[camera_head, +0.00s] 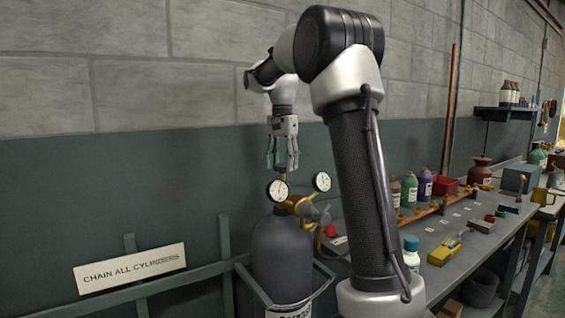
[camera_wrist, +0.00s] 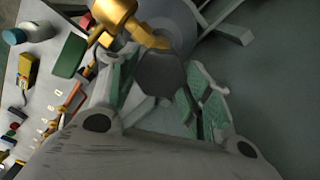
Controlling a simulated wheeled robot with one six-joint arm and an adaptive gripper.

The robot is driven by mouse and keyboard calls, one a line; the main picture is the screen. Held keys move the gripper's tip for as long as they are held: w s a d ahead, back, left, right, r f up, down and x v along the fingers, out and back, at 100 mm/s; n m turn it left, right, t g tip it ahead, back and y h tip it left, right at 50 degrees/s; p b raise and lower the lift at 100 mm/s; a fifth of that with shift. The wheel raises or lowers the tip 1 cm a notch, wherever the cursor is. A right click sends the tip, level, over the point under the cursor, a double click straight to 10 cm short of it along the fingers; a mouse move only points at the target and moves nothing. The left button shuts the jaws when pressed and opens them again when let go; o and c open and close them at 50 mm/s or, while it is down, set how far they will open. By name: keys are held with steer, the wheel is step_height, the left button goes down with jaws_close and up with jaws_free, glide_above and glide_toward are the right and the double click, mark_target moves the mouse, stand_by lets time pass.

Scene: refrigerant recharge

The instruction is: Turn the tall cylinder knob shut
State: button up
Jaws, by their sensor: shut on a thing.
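The tall dark grey cylinder (camera_head: 283,250) stands upright against the wall, with a brass valve and regulator (camera_head: 298,205) on top. My gripper (camera_head: 283,168) points down just above the valve, close behind the left gauge (camera_head: 278,190). In the wrist view, the dark grey knob (camera_wrist: 160,72) lies between the green-padded fingers of my gripper (camera_wrist: 163,88), which are shut on it. The brass regulator (camera_wrist: 115,14) and part of the cylinder (camera_wrist: 178,25) show beyond it.
A second gauge (camera_head: 322,181) faces out on the right. A grey rail (camera_head: 130,286) and a "chain all cylinders" sign (camera_head: 130,268) are at left. My arm hides part of the bench.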

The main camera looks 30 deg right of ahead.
mark_target(283, 165)
steer(key=m, duration=0.3)
steer(key=shift+m, duration=0.4)
steer(key=shift+r+m, duration=0.1)
steer(key=shift+m, duration=1.7)
steer(key=o, duration=1)
steer(key=shift+o, duration=0.2)
step_height(283, 165, up, 12)
